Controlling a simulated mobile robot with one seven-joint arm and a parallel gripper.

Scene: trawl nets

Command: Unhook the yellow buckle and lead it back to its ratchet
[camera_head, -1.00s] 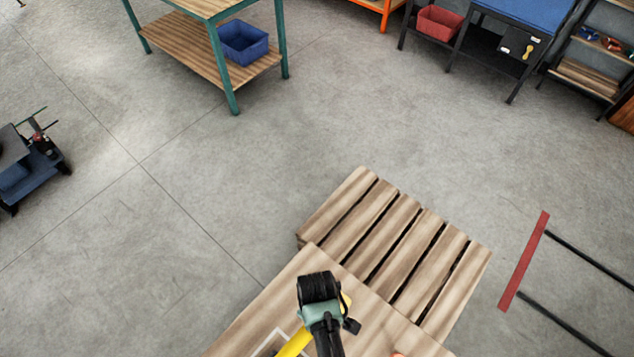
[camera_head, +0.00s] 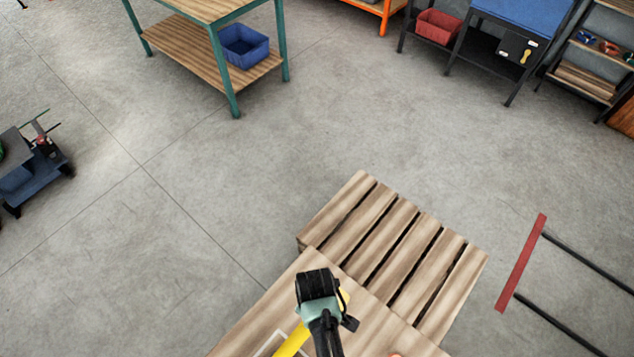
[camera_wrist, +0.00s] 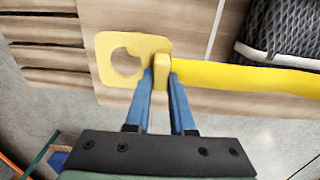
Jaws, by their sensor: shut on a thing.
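The yellow buckle (camera_wrist: 105,62) is a flat plate with a round hole, seen in the wrist view over the wooden top. A yellow strap (camera_wrist: 240,76) runs from it to the right; part of it also shows in the head view (camera_head: 290,342). My gripper (camera_wrist: 161,78) has its blue fingers shut on the narrow yellow neck between plate and strap. No hook shows through the hole. I cannot tell whether the buckle touches the wood. In the head view my arm's end hides most of the buckle. I cannot make out the ratchet in either view.
A dark mesh bundle (camera_wrist: 285,28) lies beside the strap, at the upper right of the wrist view. A slatted wooden pallet (camera_head: 405,240) adjoins the wooden top (camera_head: 265,305). A red bar with black rods (camera_head: 522,262) is at right. Open concrete floor lies beyond.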

